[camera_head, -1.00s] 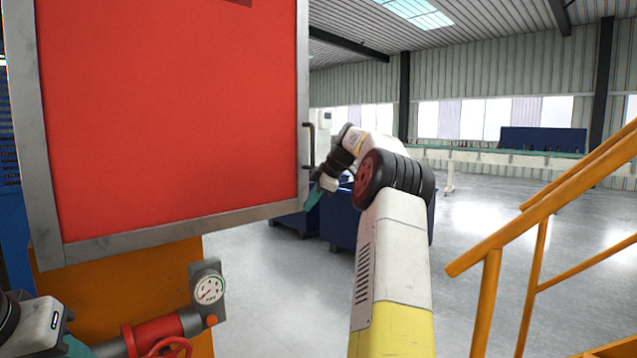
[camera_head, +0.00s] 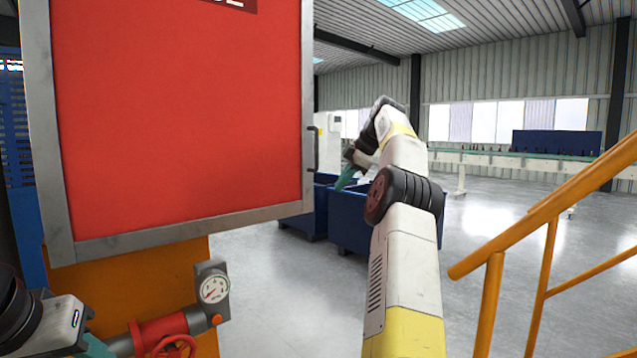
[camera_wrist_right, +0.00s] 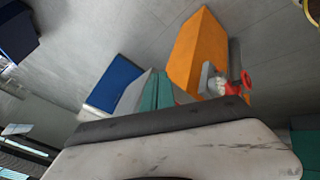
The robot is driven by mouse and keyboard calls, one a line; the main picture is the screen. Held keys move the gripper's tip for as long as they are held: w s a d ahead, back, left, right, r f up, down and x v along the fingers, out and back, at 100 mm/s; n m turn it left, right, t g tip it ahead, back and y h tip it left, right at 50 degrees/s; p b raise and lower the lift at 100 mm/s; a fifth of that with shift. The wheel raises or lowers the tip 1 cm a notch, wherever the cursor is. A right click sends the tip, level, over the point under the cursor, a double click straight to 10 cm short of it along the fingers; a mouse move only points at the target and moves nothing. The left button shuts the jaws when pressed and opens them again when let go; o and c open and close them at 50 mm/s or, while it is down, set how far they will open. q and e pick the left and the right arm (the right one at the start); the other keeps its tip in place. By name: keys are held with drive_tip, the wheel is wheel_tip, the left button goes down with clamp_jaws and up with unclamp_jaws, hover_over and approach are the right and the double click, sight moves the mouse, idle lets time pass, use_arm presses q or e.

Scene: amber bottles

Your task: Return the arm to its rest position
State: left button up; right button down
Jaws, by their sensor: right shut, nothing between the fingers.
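My right arm (camera_head: 405,260) rises from the bottom of the head view, bends at a black joint and ends in my right gripper (camera_head: 345,178), with teal fingers pointing down and left. The gripper is shut and empty, in the air to the right of the red panel's handle and apart from it. In the right wrist view the teal fingers (camera_wrist_right: 157,92) lie close together. At the lower left of the head view, part of my left gripper (camera_head: 98,346) shows with a teal piece; its fingertips are not clear.
A red panel (camera_head: 180,110) with a grey frame and dark handle (camera_head: 312,148) fills the left. Below it are a gauge (camera_head: 214,288) and red valve (camera_head: 172,345). Blue bins (camera_head: 350,236) stand behind my right arm. An orange railing (camera_head: 545,210) is at right. Open floor lies between.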

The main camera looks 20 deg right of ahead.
drive_tip(key=shift+s+d+r, duration=0.15)
drive_tip(key=shift+r, duration=0.15)
drive_tip(key=s+a+r+m+h, duration=0.1)
drive_tip(key=s+a+r+m, duration=0.15)
drive_tip(key=s+a, duration=0.55)
drive_tip(key=s+a+r+m, duration=0.2)
drive_tip(key=s+a+m, duration=0.15)
drive_tip(key=a, duration=0.75)
drive_tip(key=s+a+f+m, duration=0.4)
drive_tip(key=s+f, duration=0.5)
drive_tip(key=s, duration=0.4)
drive_tip(key=s+a+f+m, duration=0.4)
drive_tip(key=s+f, duration=0.5)
drive_tip(key=s, duration=0.5)
drive_tip(key=shift+a+f, duration=0.25)
drive_tip(key=shift+f, duration=0.05)
drive_tip(key=shift+s, duration=0.1)
